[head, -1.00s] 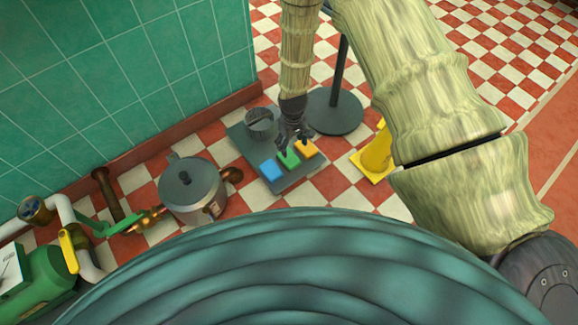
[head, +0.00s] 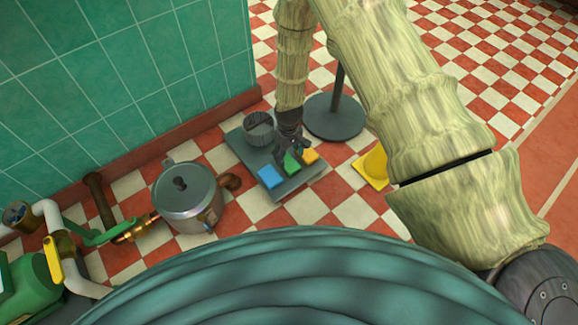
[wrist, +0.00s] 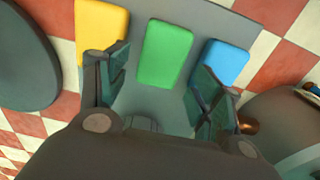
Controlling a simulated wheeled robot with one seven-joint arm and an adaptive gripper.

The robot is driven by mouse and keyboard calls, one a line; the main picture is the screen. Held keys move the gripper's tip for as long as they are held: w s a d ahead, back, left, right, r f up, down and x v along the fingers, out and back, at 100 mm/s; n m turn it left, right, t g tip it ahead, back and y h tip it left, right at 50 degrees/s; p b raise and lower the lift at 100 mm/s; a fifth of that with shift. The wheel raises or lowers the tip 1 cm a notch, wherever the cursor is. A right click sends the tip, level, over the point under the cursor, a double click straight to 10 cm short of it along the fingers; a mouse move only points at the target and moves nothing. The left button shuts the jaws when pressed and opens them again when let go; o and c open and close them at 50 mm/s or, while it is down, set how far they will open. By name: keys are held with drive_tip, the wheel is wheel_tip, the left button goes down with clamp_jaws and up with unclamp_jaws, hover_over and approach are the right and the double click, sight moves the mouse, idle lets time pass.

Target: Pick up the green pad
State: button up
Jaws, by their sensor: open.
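The green pad (head: 291,162) lies on a grey tray (head: 300,188) on the floor, between a blue pad (head: 269,176) and a yellow pad (head: 311,156). In the wrist view the green pad (wrist: 165,55) lies just beyond and between my fingertips, with the yellow pad (wrist: 101,24) at left and the blue pad (wrist: 226,63) at right. My gripper (wrist: 162,90) is open and empty, its fingers spread wider than the green pad. In the head view my gripper (head: 287,152) is over the tray and hides part of the green pad.
A grey cup (head: 258,128) stands on the tray's far left. A steel kettle (head: 187,196) with copper pipe is left of the tray.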

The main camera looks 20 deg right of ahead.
sight(289, 163)
drive_tip(key=f+b, duration=0.1)
drive_tip(key=f, duration=0.1)
drive_tip(key=f+b, duration=0.2)
drive_tip(key=f, duration=0.1)
drive_tip(key=shift+s+a, duration=0.1)
drive_tip(key=shift+s, duration=0.1)
drive_tip(key=shift+c, duration=0.2)
drive_tip(key=c, duration=0.7)
drive_tip(key=shift+r, duration=0.1)
drive_tip(key=shift+c, duration=0.2)
drive_tip(key=shift+r+p, duration=0.3)
drive_tip(key=shift+r, duration=0.15)
wheel_tip(289, 163, up, 3)
drive_tip(key=shift+r+p, duration=0.2)
drive_tip(key=shift+p, duration=1)
drive_tip(key=s+a+p, duration=0.4)
drive_tip(key=s+p, duration=0.1)
drive_tip(key=s, duration=1)
drive_tip(key=shift+s+a+r, duration=0.2)
drive_tip(key=shift+r, duration=0.1)
